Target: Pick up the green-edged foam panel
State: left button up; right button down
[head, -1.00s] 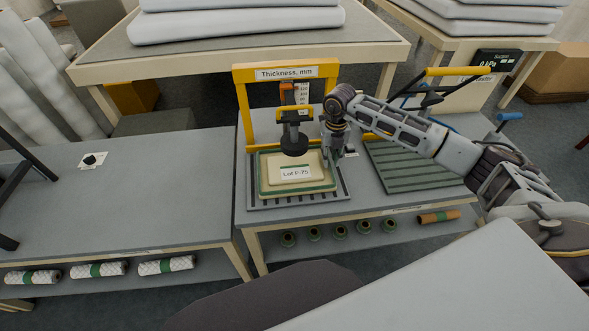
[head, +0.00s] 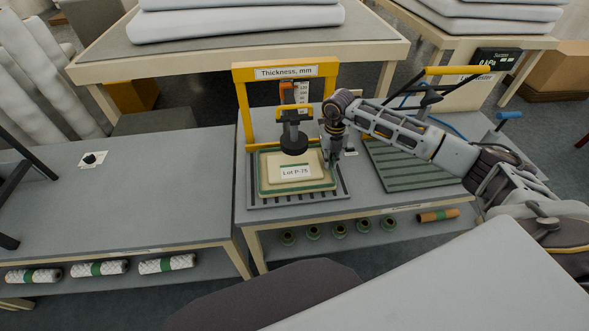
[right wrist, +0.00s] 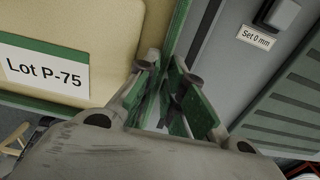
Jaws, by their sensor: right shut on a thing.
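The green-edged foam panel (head: 272,181) is cream with a green rim and a "Lot P-75" label. It lies flat on the slatted plate of the thickness gauge in the head view. In the right wrist view its cream face (right wrist: 92,28) fills the upper left. My right gripper (head: 331,160) is at the panel's right edge, shut on that edge; its green finger pads show in the right wrist view (right wrist: 165,105). The exact contact is partly hidden by the fingers. My left gripper is not in view.
The yellow gauge frame (head: 242,112) stands over the panel, with a dark round presser foot (head: 294,140) above it. A green slatted plate (head: 410,172) lies to the right. The left table (head: 120,200) is mostly clear.

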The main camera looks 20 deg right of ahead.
jog(key=shift+r, duration=0.15)
